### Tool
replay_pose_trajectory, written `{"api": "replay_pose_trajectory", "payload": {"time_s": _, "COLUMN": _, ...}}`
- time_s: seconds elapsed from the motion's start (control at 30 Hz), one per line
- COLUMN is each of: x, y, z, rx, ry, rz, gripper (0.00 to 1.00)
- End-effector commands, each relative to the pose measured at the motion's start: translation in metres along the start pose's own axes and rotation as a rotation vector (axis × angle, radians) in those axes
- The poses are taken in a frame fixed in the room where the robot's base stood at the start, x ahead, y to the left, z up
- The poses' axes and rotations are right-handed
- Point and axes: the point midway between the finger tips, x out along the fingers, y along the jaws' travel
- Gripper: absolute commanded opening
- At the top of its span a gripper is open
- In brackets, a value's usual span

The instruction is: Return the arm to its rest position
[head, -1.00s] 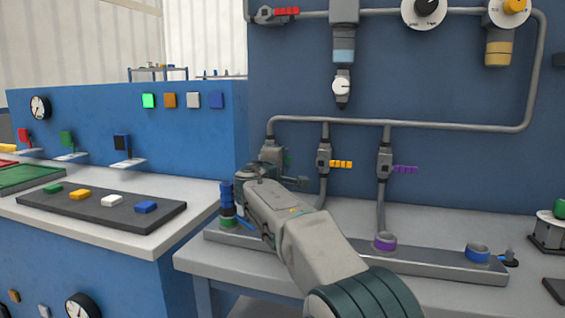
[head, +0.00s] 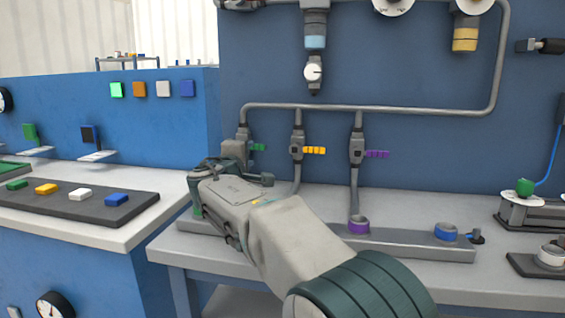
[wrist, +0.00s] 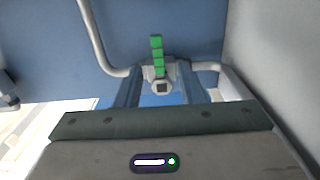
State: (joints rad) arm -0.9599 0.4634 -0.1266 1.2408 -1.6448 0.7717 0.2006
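My arm reaches from the lower right of the head view toward the bench's left end, its wrist (head: 228,205) in front of the long grey rail (head: 405,241). My fingertips are hidden by my own wrist there. In the wrist view, my gripper (wrist: 160,92) shows two fingers standing apart. A bright blue patch shows low between them, and I cannot tell what it is. Beyond them are a grey pipe fitting and a green valve handle (wrist: 157,55), which also shows in the head view (head: 258,147), just above my wrist.
A purple ring (head: 358,226) and a blue ring (head: 446,232) sit on the rail. Wall pipes with yellow (head: 314,151) and purple (head: 377,154) handles rise behind. A counter with a dark tray (head: 98,207) of coloured blocks stands left. Free air lies above the bench's right part.

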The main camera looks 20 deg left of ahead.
Motion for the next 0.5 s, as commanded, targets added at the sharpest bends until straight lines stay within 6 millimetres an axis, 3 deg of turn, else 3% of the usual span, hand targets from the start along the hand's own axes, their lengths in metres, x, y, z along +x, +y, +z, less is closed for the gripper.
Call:
{"api": "replay_pose_trajectory", "payload": {"time_s": 0.13, "x": 0.002, "y": 0.005, "z": 0.008, "rx": 0.008, "ry": -0.012, "rz": -0.010, "gripper": 0.35}}
{"api": "replay_pose_trajectory", "payload": {"time_s": 0.23, "x": 0.006, "y": 0.015, "z": 0.033, "rx": 0.033, "ry": -0.049, "rz": -0.048, "gripper": 0.35}}
{"api": "replay_pose_trajectory", "payload": {"time_s": 0.37, "x": 0.009, "y": 0.034, "z": 0.095, "rx": 0.105, "ry": -0.143, "rz": -0.145, "gripper": 0.35}}
{"api": "replay_pose_trajectory", "payload": {"time_s": 0.5, "x": -0.001, "y": 0.048, "z": 0.170, "rx": 0.208, "ry": -0.264, "rz": -0.272, "gripper": 0.35}}
